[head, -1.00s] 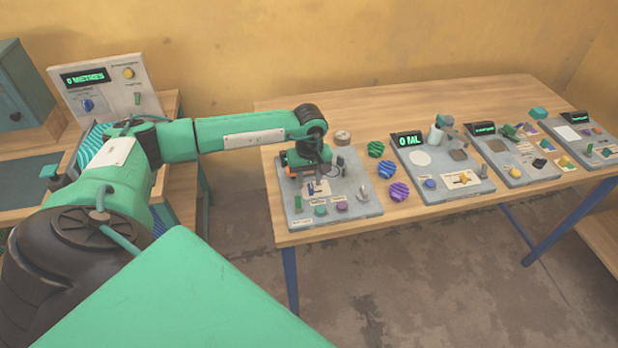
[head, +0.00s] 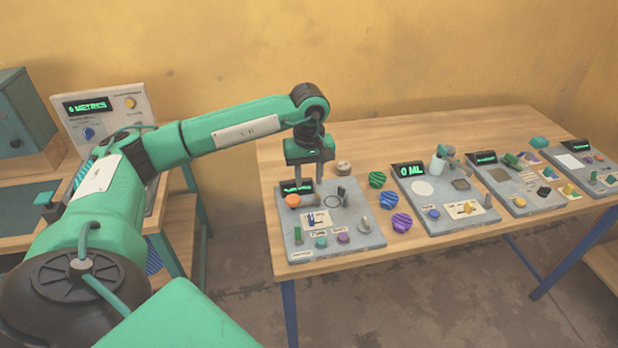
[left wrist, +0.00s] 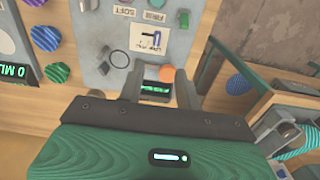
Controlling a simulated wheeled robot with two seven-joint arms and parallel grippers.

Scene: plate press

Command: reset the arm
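My left gripper (head: 307,176) hangs pointing down above the back of the nearest grey panel (head: 293,245). Its two fingers are apart with nothing held between them. In the left wrist view the open fingers (left wrist: 160,82) frame the panel's small green display and an orange knob (left wrist: 167,73), which lie beyond the tips. The orange knob also shows in the head view (head: 293,201), left of and below the fingers. My green left arm reaches in from the left, raised over the gap between the tables. My right gripper is not in view.
Striped balls, green (head: 377,180), blue (head: 389,201) and purple (head: 402,222), lie right of the panel. A "0 ML" panel (head: 437,219) and further panels stand beyond. A "0 METRES" console (head: 105,120) stands on the left bench. The yellow wall is behind.

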